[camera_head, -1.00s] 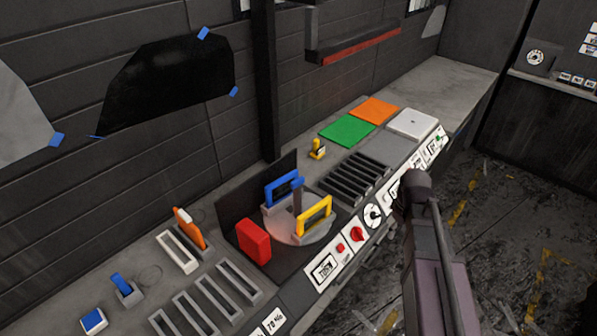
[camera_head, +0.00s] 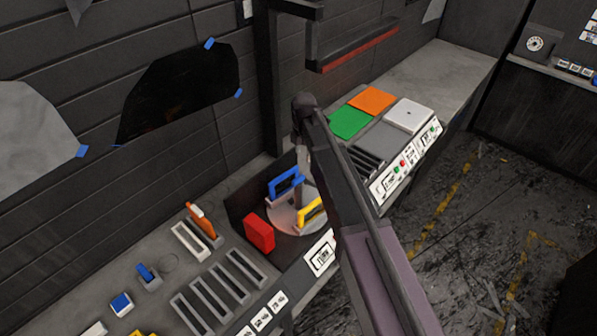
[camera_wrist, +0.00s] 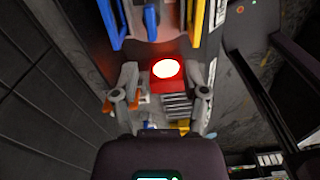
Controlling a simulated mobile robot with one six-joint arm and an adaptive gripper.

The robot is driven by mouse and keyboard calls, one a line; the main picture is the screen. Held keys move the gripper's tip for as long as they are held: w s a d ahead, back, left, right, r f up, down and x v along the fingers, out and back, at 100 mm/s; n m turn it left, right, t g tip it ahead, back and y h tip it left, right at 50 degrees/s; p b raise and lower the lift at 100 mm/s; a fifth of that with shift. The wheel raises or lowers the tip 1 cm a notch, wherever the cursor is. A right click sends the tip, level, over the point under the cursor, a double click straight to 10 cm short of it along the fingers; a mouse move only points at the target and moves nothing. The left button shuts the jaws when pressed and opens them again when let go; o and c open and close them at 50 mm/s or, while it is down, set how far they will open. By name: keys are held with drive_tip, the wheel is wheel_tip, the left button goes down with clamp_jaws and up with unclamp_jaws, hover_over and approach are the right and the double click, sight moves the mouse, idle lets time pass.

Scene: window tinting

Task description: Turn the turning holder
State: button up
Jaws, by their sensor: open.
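The turning holder (camera_head: 287,218) is a pale round disc in a dark recess of the bench. A blue frame (camera_head: 284,184) and a yellow frame (camera_head: 309,212) stand upright on it; my arm covers its right side. In the wrist view, the blue frame (camera_wrist: 110,22) is at upper left and the yellow frame (camera_wrist: 197,20) at upper right. My gripper (camera_wrist: 166,84) is open. Between its fingers, in the picture, shows a red block (camera_wrist: 180,86) with a bright white glow on its top. I cannot tell whether anything is touched.
The red block (camera_head: 259,232) stands left of the disc. A dark post (camera_head: 268,90) rises behind it. Slotted racks (camera_head: 225,285) and an orange-handled tool (camera_head: 200,220) lie left. Green (camera_head: 348,122) and orange (camera_head: 372,100) pads lie right. The far bench end is clear.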

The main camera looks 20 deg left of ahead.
sight(298, 178)
drive_tip(key=shift+a+r+n, duration=0.2)
drive_tip(key=shift+a+n, duration=0.1)
drive_tip(key=shift+a, duration=0.15)
drive_tip(key=shift+a+r+n, duration=0.15)
drive_tip(key=shift+a+n, duration=0.15)
drive_tip(key=shift+a, duration=0.15)
drive_tip(key=shift+f, duration=0.1)
wheel_tip(298, 178, down, 14)
drive_tip(key=b, duration=1.3)
drive_tip(key=shift+r+b, duration=0.2)
drive_tip(key=shift+b, duration=0.1)
